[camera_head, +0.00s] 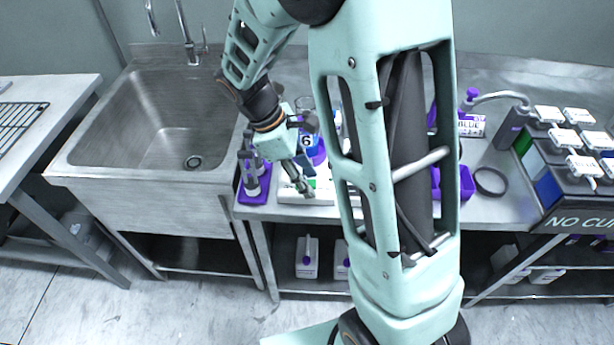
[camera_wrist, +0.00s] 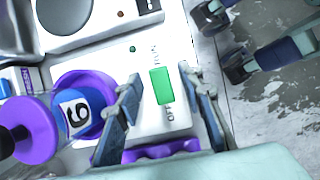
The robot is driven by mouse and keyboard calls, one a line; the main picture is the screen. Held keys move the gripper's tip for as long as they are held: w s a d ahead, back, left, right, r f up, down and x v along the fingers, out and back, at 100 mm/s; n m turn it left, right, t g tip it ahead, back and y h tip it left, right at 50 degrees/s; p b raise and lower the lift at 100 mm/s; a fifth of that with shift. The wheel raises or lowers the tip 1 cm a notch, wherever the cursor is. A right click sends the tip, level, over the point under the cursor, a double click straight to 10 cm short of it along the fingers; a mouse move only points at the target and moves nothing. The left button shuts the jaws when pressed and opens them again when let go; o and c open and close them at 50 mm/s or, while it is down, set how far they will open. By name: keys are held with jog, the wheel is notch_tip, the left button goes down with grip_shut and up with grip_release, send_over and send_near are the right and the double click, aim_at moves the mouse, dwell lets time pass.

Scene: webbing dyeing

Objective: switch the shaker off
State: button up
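The shaker (camera_wrist: 148,108) is a white box at the front of the steel counter; its white base also shows in the head view (camera_head: 292,196). A green rocker switch (camera_wrist: 161,85) sits on its panel, with the word OFF printed at its lower end in the wrist view. I cannot tell which way the rocker is tilted. My gripper (camera_wrist: 160,75) is open and empty, with one finger on each side of the switch. In the head view my gripper (camera_head: 304,187) points down over the shaker's front. Contact with the panel cannot be told.
A purple holder with a blue bottle marked 6 (camera_wrist: 75,112) stands close beside my left finger. A purple rack (camera_head: 253,196) stands left of the shaker, beside the sink (camera_head: 160,120). My arm hides much of the counter's middle. The counter's front edge is close.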

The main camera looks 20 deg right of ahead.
jog(key=v, duration=1.2)
dwell(0.3)
